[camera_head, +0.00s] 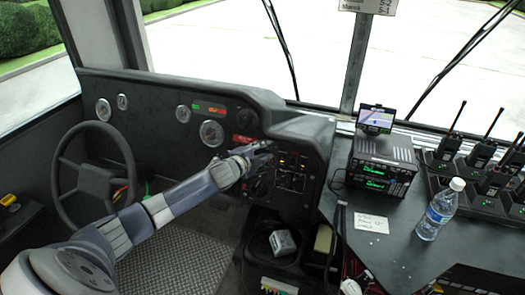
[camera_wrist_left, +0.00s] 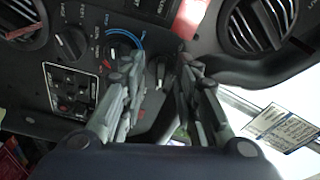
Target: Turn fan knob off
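My left gripper (camera_head: 262,148) reaches to the dark dashboard panel right of the steering wheel. In the left wrist view, its two fingers (camera_wrist_left: 158,72) are apart, with no object seen held between them. A dark knob with a blue and red arc (camera_wrist_left: 118,46) is just beyond the left finger, which partly covers it. A smaller dark control (camera_wrist_left: 159,67) shows between the fingertips; contact cannot be told. Another round knob with markings around it (camera_wrist_left: 71,43) sits further left. The labels are too blurred to tell which is the fan knob. My right gripper is not in view.
Round air vents (camera_wrist_left: 258,24) flank the knobs, and a switch block (camera_wrist_left: 72,90) lies below them. The steering wheel (camera_head: 60,175) is left of my arm. A radio unit (camera_head: 383,165), water bottle (camera_head: 438,212) and several handheld radios (camera_head: 447,147) stand on the right counter.

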